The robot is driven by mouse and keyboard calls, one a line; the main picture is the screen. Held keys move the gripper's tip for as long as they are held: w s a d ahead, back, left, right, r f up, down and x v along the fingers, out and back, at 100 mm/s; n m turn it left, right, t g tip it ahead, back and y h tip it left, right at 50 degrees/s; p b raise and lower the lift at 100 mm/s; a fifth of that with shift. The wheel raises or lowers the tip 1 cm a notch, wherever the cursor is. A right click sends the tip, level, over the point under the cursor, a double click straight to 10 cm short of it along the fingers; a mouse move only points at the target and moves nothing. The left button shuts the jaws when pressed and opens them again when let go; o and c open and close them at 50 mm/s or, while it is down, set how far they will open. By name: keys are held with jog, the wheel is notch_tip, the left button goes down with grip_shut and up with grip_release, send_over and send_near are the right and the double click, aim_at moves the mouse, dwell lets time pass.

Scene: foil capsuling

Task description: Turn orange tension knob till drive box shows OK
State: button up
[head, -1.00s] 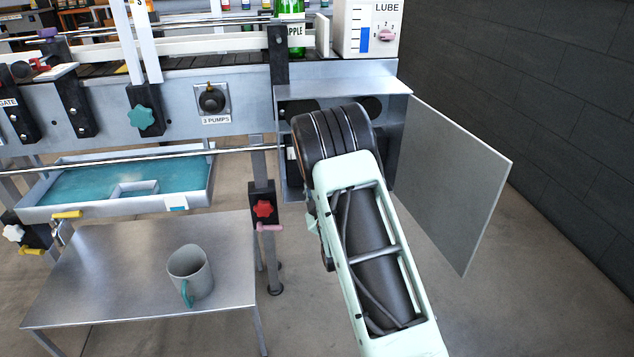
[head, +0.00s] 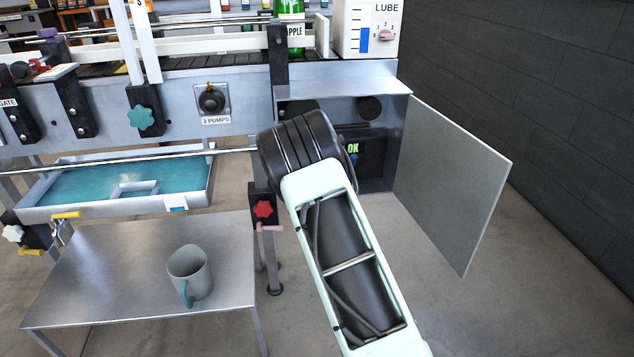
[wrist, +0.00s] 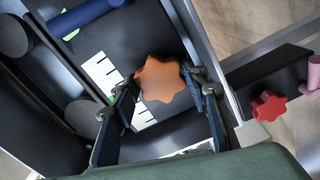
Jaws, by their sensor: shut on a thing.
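The orange tension knob (wrist: 160,78) is star-shaped and shows in the wrist view, beside a white scale with black ticks. The fingers of my gripper (wrist: 155,94) are on either side of the knob and shut on it. In the head view my arm hides the knob and the fingers. Part of the box is behind my wrist.
The cabinet door (head: 455,180) stands open to the right. A red knob (head: 264,209) and pink lever (head: 270,228) are on the leg to the left. A mug (head: 189,272) stands on the metal table (head: 110,270).

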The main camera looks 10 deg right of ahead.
jog(key=shift+d+f, duration=0.1)
jog(key=o, duration=1.2)
jog(key=shift+c, duration=0.2)
jog(key=s, duration=1.2)
